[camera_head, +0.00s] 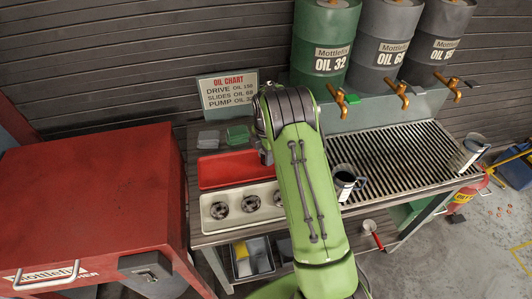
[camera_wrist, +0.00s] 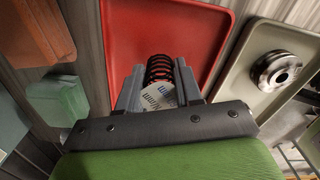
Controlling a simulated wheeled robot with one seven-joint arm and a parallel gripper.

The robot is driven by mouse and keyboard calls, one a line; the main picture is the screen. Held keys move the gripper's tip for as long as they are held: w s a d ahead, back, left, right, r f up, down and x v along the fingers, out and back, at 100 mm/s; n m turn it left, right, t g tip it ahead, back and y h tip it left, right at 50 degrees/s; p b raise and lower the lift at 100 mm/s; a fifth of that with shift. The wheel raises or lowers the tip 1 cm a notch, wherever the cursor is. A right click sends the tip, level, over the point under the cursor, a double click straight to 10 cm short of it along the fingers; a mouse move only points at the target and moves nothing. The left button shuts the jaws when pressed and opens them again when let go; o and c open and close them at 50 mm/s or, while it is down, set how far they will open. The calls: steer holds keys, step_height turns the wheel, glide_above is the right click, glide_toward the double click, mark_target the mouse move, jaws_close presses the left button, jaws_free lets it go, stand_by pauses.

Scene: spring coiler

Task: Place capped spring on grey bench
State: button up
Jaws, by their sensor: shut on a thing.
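In the wrist view my gripper (camera_wrist: 160,82) is shut on a black coil spring (camera_wrist: 159,66). A pale disc with printing (camera_wrist: 158,98) shows between the fingers at the near end of the spring; I cannot tell if it is the spring's cap. The spring appears over or at the red tray (camera_wrist: 196,18); whether it touches is unclear. In the head view my green arm hides the gripper and spring, over the bench by the red tray (camera_head: 222,172). The grey-brown bench top (camera_head: 208,239) shows at its front edge and, in the wrist view, beside the tray (camera_wrist: 122,60).
A cream tray (camera_head: 208,223) holds several round metal parts. Grey and green blocks lie behind the red tray, below an oil chart sign (camera_head: 228,91). Oil drums with taps stand behind. A red cabinet (camera_head: 90,200) is left.

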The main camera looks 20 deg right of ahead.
steer(key=shift+f+b, duration=0.3)
steer(key=o, duration=1.2)
steer(key=shift+r, duration=0.15)
step_height(320, 180, up, 16)
steer(key=p, duration=0.3)
steer(key=s+a+r+m+t, duration=0.1)
steer(key=s+a+r+m, duration=0.35)
steer(key=s+r, duration=0.25)
steer(key=s+a+r+m+t, duration=0.2)
steer(key=s+a+r+m, duration=0.1)
steer(key=s+r+m, duration=0.3)
steer(key=s+m+t, duration=0.1)
steer(key=s+m, duration=0.2)
steer(key=s, duration=0.3)
steer(key=s+a+m, duration=0.1)
steer(key=s+m, duration=0.2)
steer(key=s, duration=0.3)
steer(key=s+a+f+m+t, duration=0.1)
steer(key=s+m, duration=0.2)
steer(key=s, duration=0.4)
steer(key=shift+a+f+t, duration=0.1)
steer(key=shift+a+t, duration=0.15)
steer(key=shift+t, duration=0.05)
